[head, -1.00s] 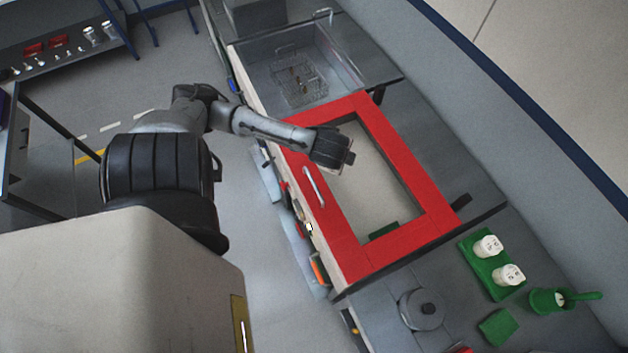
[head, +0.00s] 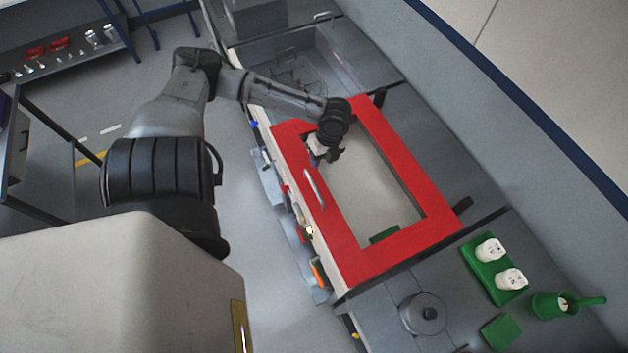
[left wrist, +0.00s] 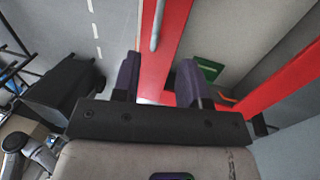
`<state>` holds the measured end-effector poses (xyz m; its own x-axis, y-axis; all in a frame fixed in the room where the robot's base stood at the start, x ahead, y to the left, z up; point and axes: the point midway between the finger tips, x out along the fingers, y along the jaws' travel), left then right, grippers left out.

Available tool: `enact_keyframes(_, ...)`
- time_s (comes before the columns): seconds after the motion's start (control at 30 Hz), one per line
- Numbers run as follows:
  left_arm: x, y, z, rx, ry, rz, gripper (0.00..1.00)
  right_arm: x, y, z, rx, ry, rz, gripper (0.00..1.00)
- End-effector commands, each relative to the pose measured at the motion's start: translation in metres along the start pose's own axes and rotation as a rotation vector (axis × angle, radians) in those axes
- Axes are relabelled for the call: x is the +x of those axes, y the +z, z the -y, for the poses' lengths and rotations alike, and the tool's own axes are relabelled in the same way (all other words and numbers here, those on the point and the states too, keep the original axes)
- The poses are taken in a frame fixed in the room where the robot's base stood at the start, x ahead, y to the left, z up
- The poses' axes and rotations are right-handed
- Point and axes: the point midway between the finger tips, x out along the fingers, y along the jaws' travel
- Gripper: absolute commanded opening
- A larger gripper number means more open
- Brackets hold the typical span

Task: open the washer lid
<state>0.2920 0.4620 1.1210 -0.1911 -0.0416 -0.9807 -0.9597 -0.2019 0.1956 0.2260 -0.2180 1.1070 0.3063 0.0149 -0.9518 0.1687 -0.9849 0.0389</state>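The washer lid (head: 378,138) is a red frame around a clear window. It lies flat over the machine in the head view. Its pale bar handle (head: 314,188) runs along the left side of the frame. My left gripper (head: 328,155) is above the lid near its upper left corner, up-picture from the handle and apart from it. In the left wrist view the two dark fingers of my left gripper (left wrist: 158,78) are spread with nothing between them. The handle (left wrist: 157,25) shows beyond the fingertips, over the red frame (left wrist: 178,25). My right gripper is not in view.
An open basin with a wire basket (head: 295,80) lies up-picture from the lid. At lower right are a green tray with white parts (head: 497,285), a green cup (head: 552,303) and a round metal pot (head: 423,312). Grey floor is free left of the machine.

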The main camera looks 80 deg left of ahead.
Motion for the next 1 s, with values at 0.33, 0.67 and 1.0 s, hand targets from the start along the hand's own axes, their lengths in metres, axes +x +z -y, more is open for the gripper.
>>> enact_keyframes(0.33, 0.063, -0.001, 0.000, -0.004, 0.001, -0.002, 0.40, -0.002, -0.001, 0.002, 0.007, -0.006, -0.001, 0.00)
enact_keyframes(0.67, 0.111, 0.000, 0.000, -0.003, 0.000, 0.001, 0.40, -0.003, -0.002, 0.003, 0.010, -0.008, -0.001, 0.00)
enact_keyframes(1.0, 0.126, 0.000, 0.000, -0.001, -0.002, 0.003, 0.40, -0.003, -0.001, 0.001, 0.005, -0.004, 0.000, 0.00)
